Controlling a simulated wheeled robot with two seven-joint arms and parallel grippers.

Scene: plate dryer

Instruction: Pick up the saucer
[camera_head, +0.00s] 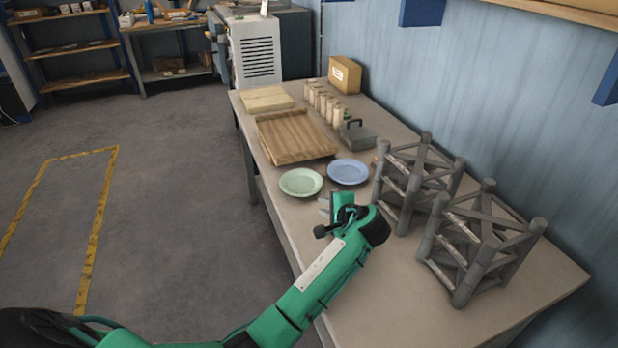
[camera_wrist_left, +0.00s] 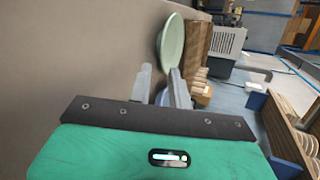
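Two plates lie flat side by side on the table (camera_head: 395,290), a pale green saucer (camera_head: 301,182) and a light blue saucer (camera_head: 348,172). My left gripper (camera_head: 324,208) is at the near side of both, apart from them, with its grey fingers partly hidden by its own wrist. In the left wrist view, the gripper (camera_wrist_left: 161,84) has its two fingers apart, and the green saucer (camera_wrist_left: 171,42) shows beyond the tips. I cannot clearly make out the blue saucer in that view. My right gripper is not in view.
Two grey racks (camera_head: 418,180) (camera_head: 480,245) stand right of my gripper. A wooden slatted tray (camera_head: 294,137) lies behind the plates. Several jars (camera_head: 322,103), a grey metal box (camera_head: 358,134) and a cardboard box (camera_head: 345,74) stand farther back. The table front is clear.

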